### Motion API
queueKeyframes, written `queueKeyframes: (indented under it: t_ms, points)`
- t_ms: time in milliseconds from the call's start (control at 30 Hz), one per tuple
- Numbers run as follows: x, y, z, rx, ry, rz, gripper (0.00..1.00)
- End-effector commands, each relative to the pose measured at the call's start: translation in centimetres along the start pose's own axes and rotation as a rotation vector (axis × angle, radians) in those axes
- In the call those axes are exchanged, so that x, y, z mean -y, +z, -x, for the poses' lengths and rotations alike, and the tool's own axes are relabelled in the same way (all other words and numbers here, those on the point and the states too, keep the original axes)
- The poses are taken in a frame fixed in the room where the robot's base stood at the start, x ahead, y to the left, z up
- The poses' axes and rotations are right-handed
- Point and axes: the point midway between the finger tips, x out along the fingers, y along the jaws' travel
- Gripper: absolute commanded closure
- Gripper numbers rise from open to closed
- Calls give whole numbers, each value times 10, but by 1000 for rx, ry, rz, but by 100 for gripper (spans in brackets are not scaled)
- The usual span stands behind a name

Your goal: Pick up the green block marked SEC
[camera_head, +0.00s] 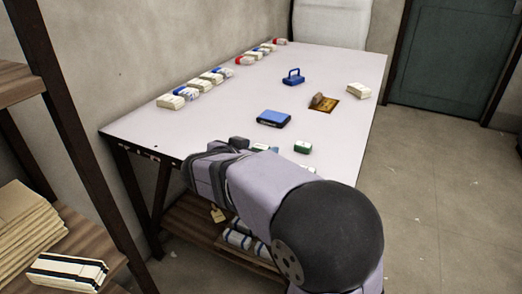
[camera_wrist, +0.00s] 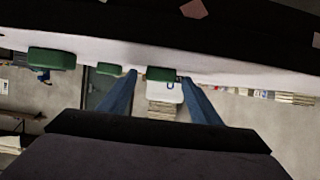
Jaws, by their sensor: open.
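Several small green blocks stand near the front edge of the table. In the wrist view, where the scene appears upside down, one green block (camera_wrist: 160,74) shows between the finger ends, another (camera_wrist: 110,69) is just left of them, and a third (camera_wrist: 50,58) is farther left. I cannot read SEC on any block. My gripper (camera_wrist: 159,78) is open, and no block is visibly held. In the head view, one green block (camera_head: 302,147) with a white face stands right of my arm; my arm partly hides the others and my fingertips.
The white table (camera_head: 150,130) also holds a blue box (camera_head: 273,118), a blue handled stamp (camera_head: 293,76), a wooden item on a brown pad (camera_head: 323,103) and a row of packets (camera_head: 171,101) along the wall. A wooden shelf (camera_head: 20,75) stands at left.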

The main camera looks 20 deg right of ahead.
Motion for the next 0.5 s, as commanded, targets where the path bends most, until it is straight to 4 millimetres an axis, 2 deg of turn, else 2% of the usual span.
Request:
queueKeyframes:
  t_ms: [300,367,500]
  points:
    - [0,0,-5,0,-1,0,42]
    - [0,0,-5,0,-1,0,54]
    - [0,0,-5,0,-1,0,86]
